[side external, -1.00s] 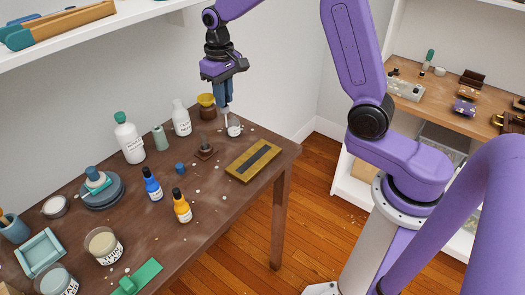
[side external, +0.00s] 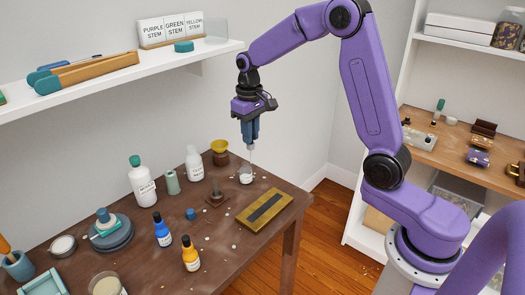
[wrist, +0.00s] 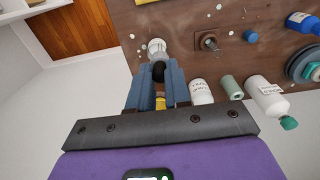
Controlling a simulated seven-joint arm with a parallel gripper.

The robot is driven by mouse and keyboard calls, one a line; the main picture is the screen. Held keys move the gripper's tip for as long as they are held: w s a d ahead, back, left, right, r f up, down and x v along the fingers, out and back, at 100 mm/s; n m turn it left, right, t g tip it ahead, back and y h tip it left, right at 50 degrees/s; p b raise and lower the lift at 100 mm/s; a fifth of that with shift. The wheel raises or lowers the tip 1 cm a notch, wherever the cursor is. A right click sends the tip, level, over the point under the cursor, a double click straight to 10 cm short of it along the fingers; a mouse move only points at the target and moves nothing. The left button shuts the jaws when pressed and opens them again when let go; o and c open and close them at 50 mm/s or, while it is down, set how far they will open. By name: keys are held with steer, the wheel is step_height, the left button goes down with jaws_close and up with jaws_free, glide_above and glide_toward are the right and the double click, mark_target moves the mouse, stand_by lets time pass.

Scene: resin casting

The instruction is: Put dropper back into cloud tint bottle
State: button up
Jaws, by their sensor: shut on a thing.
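My gripper (side external: 250,140) points down above the back right part of the table. It is shut on a dropper, whose black bulb (wrist: 158,71) shows between the fingers in the wrist view. The dropper's pale, thin tube (side external: 252,156) hangs below the fingers in the side view. A small whitish vessel (side external: 246,178), likely the cloud tint bottle, stands just below the tube. It shows in the wrist view (wrist: 156,48) just beyond the bulb. I cannot tell whether the tube's tip is inside or above its mouth. Its label cannot be read.
A brown stand with a post (side external: 215,196) is left of the vessel. A yellow mould with a dark strip (side external: 265,209) lies in front. A white bottle (side external: 195,164) and a yellow-topped brown jar (side external: 220,158) stand behind. Blue (side external: 162,232) and orange (side external: 190,256) bottles are front left.

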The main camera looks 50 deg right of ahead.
steer(key=w+r, duration=0.1)
steer(key=w, duration=0.1)
steer(key=w+d+r, duration=0.1)
steer(key=w, duration=0.1)
steer(key=shift+d+r, duration=0.2)
steer(key=shift+f, duration=1.9)
steer(key=shift+f, duration=0.1)
steer(key=shift+f, duration=0.8)
steer(key=shift+f, duration=1.45)
